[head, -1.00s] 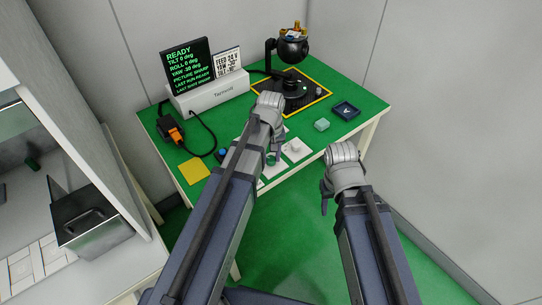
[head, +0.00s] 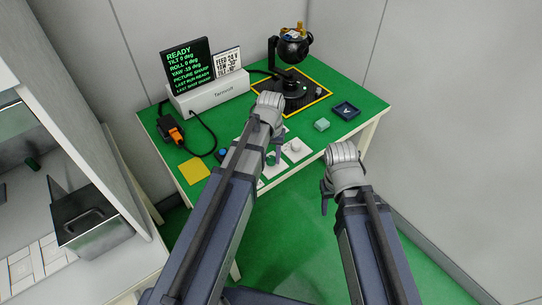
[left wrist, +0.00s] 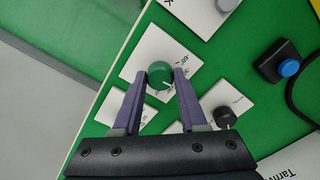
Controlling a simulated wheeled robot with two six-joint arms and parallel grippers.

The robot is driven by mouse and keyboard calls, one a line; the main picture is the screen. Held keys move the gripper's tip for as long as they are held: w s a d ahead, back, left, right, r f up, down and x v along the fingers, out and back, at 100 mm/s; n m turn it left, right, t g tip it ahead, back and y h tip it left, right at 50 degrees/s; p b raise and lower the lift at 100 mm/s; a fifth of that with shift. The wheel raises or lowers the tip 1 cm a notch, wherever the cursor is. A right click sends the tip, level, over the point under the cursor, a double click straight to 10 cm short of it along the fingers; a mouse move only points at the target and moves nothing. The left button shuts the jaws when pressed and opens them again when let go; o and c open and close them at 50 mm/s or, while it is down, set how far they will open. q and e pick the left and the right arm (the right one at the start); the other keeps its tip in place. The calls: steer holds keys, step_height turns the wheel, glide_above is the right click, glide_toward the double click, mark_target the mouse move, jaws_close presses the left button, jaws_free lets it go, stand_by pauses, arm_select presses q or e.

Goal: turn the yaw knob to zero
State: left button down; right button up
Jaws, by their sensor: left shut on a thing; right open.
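The green knob (left wrist: 159,75) stands on a white card with angle marks in the left wrist view. My left gripper (left wrist: 160,80) is shut on it, one finger at each side. In the head view the green knob (head: 273,158) shows partly below my left gripper (head: 270,148), whose wrist hides part of the cards. The screen (head: 187,66) reads READY, tilt 0, roll 0 and yaw about -19 deg in small print. My right gripper (head: 326,200) is open and empty, in front of the table's edge.
A white knob (head: 295,146), a blue button (head: 223,153) and a dark knob (left wrist: 225,117) are near the green knob. The black gimbal camera (head: 293,47) stands behind on a yellow-edged mat.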

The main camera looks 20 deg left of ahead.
mark_target(271, 159)
arm_select(q)
steer(key=shift+m, duration=0.6)
steer(key=shift+c, duration=2.2)
jaws_free()
steer(key=shift+r, duration=0.15)
step_height(271, 159, up, 8)
steer(key=p, duration=0.8)
steer(key=shift+f, duration=0.2)
